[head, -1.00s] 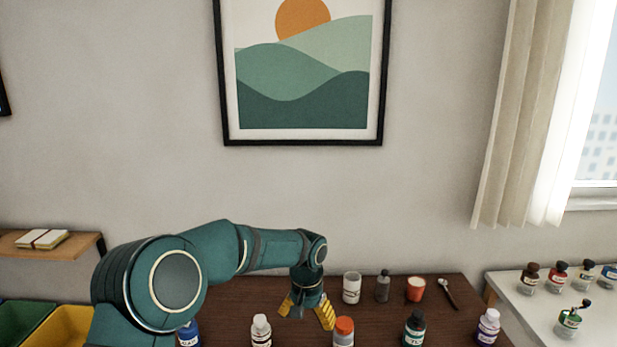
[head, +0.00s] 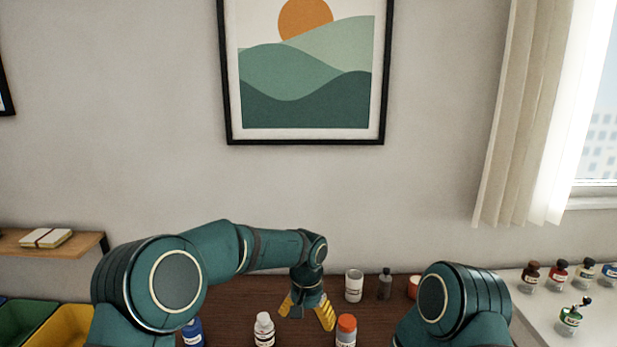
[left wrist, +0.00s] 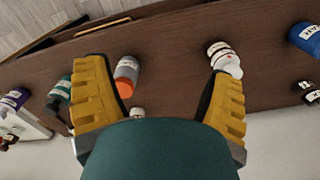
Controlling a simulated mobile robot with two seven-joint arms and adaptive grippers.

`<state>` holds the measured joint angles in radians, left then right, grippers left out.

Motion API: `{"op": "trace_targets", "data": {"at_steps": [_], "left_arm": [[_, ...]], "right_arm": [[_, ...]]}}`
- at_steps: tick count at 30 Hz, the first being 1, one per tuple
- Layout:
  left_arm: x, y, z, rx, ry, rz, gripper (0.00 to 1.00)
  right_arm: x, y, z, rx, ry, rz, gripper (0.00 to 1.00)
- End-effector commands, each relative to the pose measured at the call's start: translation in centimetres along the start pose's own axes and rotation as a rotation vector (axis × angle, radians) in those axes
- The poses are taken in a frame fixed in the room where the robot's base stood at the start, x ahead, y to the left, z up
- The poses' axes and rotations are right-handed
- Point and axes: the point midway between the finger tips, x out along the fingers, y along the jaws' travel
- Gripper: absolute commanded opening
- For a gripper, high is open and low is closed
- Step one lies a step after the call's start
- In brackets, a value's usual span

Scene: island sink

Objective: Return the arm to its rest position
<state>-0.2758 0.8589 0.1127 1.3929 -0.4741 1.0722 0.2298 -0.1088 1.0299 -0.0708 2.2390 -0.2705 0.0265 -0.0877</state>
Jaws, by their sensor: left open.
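My left arm comes in from the left in the head view and bends down over the brown table (head: 230,300). My left gripper (head: 307,322) points down with its yellow fingers spread and nothing between them. In the left wrist view the left gripper (left wrist: 160,95) also shows its two fingers wide apart. My right arm (head: 455,300) shows at the lower right of the head view as a teal shoulder and upper link. Its gripper is out of view.
A yellow bin (head: 70,328) is at left.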

Motion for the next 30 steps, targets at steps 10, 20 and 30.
{"op": "trace_targets", "data": {"at_steps": [10,20,30], "left_arm": [[0.0,0.0,0.0,0.0,0.0,0.0,0.83],[9.8,0.6,5.3,-0.062,0.044,0.192,0.83],[19.0,1.0,17.6,-0.341,0.149,0.355,0.83]], "right_arm": [[-5.8,3.3,1.9,0.586,0.343,-0.015,0.97],[-5.5,3.1,1.7,0.571,0.34,-0.015,0.97],[-5.5,3.1,1.7,0.569,0.339,-0.015,0.97]]}}
